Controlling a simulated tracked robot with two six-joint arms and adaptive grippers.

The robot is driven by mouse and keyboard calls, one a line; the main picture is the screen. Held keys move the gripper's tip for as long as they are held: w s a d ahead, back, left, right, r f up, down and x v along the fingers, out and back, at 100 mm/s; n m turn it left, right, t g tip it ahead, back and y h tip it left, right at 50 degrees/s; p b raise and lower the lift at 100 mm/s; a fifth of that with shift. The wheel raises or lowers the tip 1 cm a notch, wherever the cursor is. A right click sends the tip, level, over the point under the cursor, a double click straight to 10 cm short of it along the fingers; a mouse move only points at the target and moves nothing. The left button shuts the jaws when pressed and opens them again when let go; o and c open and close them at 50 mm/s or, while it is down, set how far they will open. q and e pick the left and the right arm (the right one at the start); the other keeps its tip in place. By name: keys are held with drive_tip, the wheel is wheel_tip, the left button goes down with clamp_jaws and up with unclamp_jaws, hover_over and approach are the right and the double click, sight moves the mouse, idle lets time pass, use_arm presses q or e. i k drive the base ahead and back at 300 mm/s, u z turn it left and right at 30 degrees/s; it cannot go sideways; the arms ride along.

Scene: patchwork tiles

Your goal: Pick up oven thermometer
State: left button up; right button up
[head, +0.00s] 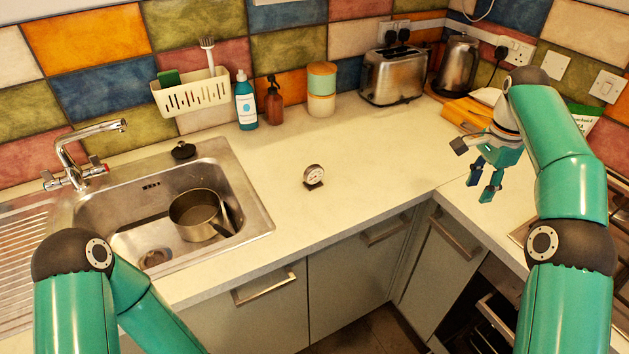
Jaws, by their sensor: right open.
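The oven thermometer (313,176) is a small round dial with a pale face and dark base. It stands upright on the cream worktop (370,150), right of the sink. My right gripper (482,192) is open and empty, with its fingers pointing down above the right-hand part of the worktop. It is well to the right of the thermometer and apart from it. My left arm shows at the lower left, but its gripper is not in view.
A steel sink (262,222) holding a saucepan (196,214) is left of the thermometer. Bottles, a canister (321,90), a toaster (392,75) and a kettle (457,66) stand along the back wall. The worktop around the thermometer is clear; its front edge is below it.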

sight(312, 176)
drive_tip(key=z, duration=1.6)
drive_tip(key=i, duration=0.1)
drive_tip(key=u, duration=3.1)
drive_tip(key=i, duration=0.45)
drive_tip(key=z, duration=0.75)
